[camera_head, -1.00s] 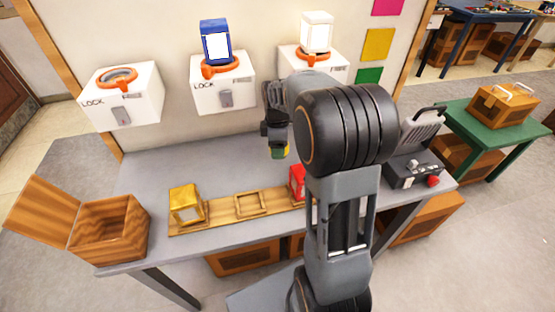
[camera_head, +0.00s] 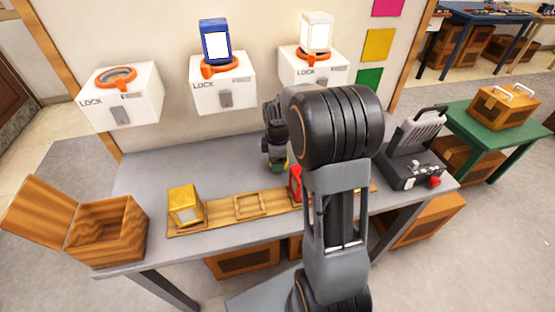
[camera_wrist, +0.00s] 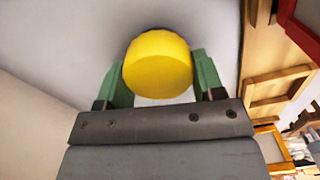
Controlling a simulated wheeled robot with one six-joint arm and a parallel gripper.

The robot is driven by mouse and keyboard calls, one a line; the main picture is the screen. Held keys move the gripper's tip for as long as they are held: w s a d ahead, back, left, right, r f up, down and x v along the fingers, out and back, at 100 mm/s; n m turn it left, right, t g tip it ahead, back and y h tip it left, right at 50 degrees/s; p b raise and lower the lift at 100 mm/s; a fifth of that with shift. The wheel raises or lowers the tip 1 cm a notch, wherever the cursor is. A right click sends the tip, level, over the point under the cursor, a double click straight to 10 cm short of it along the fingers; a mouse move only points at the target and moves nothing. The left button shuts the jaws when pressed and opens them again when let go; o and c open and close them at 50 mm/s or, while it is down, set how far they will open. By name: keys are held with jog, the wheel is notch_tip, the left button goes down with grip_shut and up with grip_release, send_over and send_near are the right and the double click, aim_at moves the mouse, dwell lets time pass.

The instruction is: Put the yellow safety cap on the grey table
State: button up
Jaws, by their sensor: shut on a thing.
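The yellow safety cap (camera_wrist: 158,66) is between the green fingers of my gripper (camera_wrist: 160,88) in the wrist view. The fingers are shut on its sides. In the head view my gripper (camera_head: 278,164) points down over the grey table (camera_head: 150,165), behind the wooden rack. Only a sliver of the cap shows there. I cannot tell whether the cap touches the table top.
A wooden rack (camera_head: 222,216) holds a yellow block (camera_head: 184,204) and a red block (camera_head: 296,184). An open wooden box (camera_head: 110,228) stands at the left end, a dark device (camera_head: 412,168) at the right. White lock boxes (camera_head: 222,88) line the wall.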

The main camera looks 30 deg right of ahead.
jog(key=o, duration=1)
notch_tip(320, 180, up, 11)
jog(key=p, duration=0.2)
jog(key=s+a+m+t, duration=0.1)
jog(key=s+a+m, duration=0.2)
jog(key=s+m, duration=0.1)
jog(key=s+a+m+t, duration=0.1)
jog(key=s+a+m, duration=0.2)
jog(key=s, duration=0.3)
jog(key=s+a+m+t, duration=0.1)
jog(key=s+a+m, duration=0.2)
jog(key=s+m, duration=0.3)
jog(key=shift+f, duration=0.4)
jog(key=shift+r, duration=0.1)
